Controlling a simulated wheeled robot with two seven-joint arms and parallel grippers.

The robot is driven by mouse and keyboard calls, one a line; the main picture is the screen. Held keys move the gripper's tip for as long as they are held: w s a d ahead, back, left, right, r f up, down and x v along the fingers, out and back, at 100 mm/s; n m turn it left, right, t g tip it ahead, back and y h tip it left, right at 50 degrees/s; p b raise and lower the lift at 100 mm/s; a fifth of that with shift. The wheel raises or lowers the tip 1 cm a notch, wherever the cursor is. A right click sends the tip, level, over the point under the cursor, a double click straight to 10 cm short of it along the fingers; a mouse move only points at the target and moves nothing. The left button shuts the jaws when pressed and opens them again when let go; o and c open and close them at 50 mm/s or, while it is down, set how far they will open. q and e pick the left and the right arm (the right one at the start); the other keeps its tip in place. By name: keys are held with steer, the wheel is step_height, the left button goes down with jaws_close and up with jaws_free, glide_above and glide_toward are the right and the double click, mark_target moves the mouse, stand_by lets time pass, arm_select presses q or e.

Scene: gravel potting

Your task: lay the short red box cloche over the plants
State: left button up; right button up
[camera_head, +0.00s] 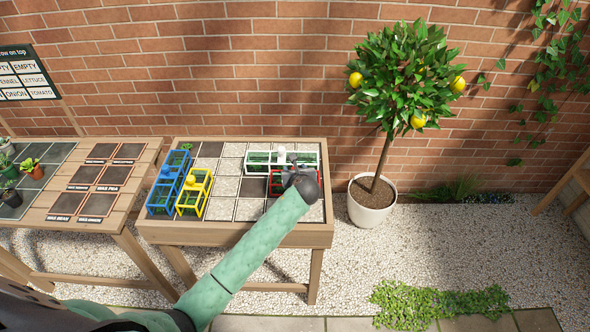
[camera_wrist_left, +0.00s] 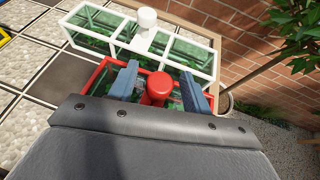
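The short red box cloche (camera_head: 275,186) is at the right part of the potting table, just in front of the white cloche. It has a red frame, green panes and a round red knob (camera_wrist_left: 160,88). My left gripper (camera_head: 291,168) is over it and hides much of it in the head view. In the left wrist view the gripper's two blue-grey fingers (camera_wrist_left: 160,80) stand apart on either side of the knob, with small gaps showing. What lies under the red cloche is hidden. My right gripper is in neither view.
A long white cloche (camera_head: 258,161) with a white knob stands close behind the red one. A blue cloche (camera_head: 168,186) and a yellow cloche (camera_head: 195,193) stand at left. Pale tiles between are bare. A potted lemon tree (camera_head: 372,213) stands right of the table.

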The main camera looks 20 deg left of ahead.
arm_select(q)
steer(key=shift+r, duration=0.1)
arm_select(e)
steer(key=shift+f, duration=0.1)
arm_select(q)
steer(key=shift+s+d, duration=0.2)
steer(key=shift+s, duration=0.15)
steer(key=b+v, duration=0.3)
steer(key=v, duration=0.8)
steer(key=shift+r, duration=0.2)
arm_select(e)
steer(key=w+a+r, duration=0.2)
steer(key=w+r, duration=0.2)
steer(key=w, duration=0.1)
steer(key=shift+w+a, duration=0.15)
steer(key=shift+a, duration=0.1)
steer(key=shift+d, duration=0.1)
